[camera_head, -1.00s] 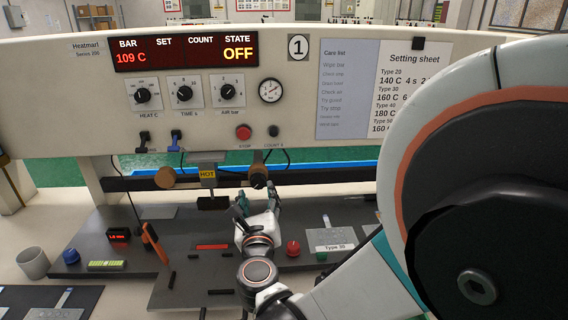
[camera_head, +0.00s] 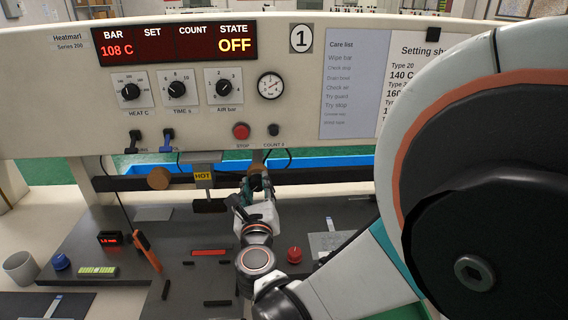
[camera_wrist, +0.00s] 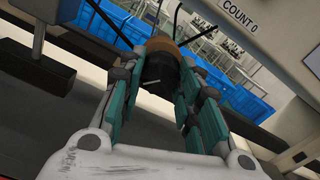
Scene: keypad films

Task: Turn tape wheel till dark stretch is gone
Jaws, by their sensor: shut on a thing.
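The right tape wheel (camera_wrist: 163,72), brown-rimmed with a black knob, is between the fingers of my gripper (camera_wrist: 156,82) in the wrist view. The fingers are shut on it from both sides. In the head view my gripper (camera_head: 257,184) covers most of this wheel (camera_head: 257,158). The left tape wheel (camera_head: 159,178), a brown disc, hangs at the other side of the HOT label (camera_head: 203,176). A dark band runs along the machine at wheel height. I cannot tell how much of the tape is dark.
The black hot bar (camera_head: 209,206) hangs left of my gripper and also shows in the wrist view (camera_wrist: 36,66). Below are an orange-handled tool (camera_head: 147,250), a red knob (camera_head: 295,255) and a blue knob (camera_head: 61,262). The display (camera_head: 175,43) reads 108 C and OFF.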

